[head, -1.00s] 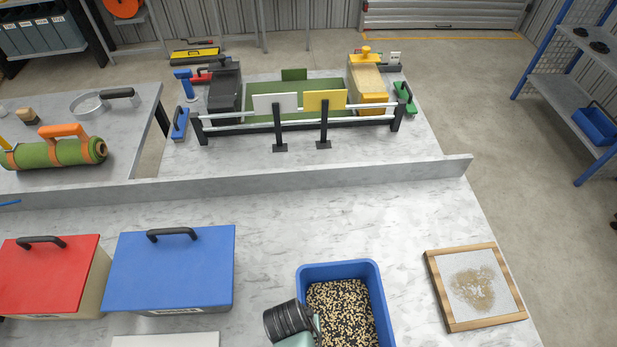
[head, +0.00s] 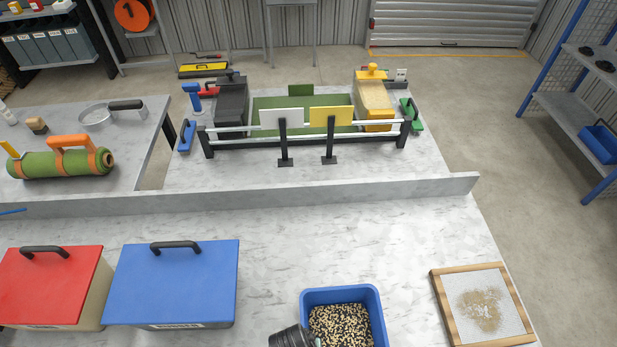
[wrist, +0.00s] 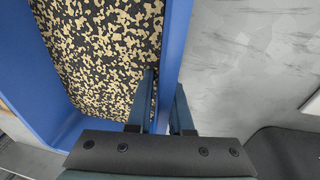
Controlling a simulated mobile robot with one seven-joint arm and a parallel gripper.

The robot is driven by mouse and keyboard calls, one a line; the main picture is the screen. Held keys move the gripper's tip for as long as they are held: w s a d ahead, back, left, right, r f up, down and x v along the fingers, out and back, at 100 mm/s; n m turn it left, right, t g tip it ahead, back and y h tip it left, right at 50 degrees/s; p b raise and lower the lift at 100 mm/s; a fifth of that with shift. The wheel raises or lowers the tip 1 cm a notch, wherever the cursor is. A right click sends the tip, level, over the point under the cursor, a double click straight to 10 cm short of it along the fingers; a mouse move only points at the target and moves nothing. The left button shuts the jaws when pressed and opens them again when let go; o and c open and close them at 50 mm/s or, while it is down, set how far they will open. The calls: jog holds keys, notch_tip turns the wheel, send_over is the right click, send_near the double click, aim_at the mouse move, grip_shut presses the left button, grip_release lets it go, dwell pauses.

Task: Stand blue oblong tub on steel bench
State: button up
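The blue oblong tub (head: 376,310) is at the bottom centre of the head view, filled with black and tan granules and partly cut off by the picture's edge. My gripper (wrist: 164,100) straddles one long wall of the tub in the wrist view, one finger inside among the granules and one outside. The fingers look closed on the wall. In the head view, only my dark wrist (head: 288,338) shows at the tub's left. A grey metal bench (head: 292,5) with thin legs stands at the back, mostly cut off; I cannot tell whether it is the steel bench.
A red-lidded box (head: 50,285) and a blue-lidded box (head: 175,285) stand left of the tub. A wood-framed sand tray (head: 482,304) lies to the right. A low grey ledge (head: 300,195) crosses behind. A roller rig (head: 305,130) stands beyond it. The worktop behind the tub is clear.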

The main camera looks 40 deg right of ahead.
jog(key=shift+o, duration=0.8)
notch_tip(320, 180, up, 12)
jog(key=a, duration=0.2)
jog(key=w+r+n+t+h, duration=0.15)
jog(key=w+r+t, duration=0.85)
jog(key=w+r, duration=1.2)
notch_tip(320, 180, up, 17)
jog(key=w+a+n+t, duration=0.2)
jog(key=w+t, duration=0.1)
jog(key=t, duration=0.2)
jog(key=s+a+r+n+t+y, duration=0.1)
jog(key=a+r+t, duration=0.15)
jog(key=r, duration=0.55)
jog(key=s+a+r+t, duration=0.1)
jog(key=s+r+t, duration=0.15)
jog(key=r, duration=0.65)
jog(key=s+a+r+n+t+y, duration=0.1)
jog(key=s+a+r+t, duration=0.1)
jog(key=s+r, duration=0.3)
jog(key=s+a+r+t+y, duration=0.1)
jog(key=s+r+t, duration=0.4)
jog(key=r, duration=0.7)
jog(key=shift+s+a+n, duration=0.35)
jog(key=shift+a, duration=0.05)
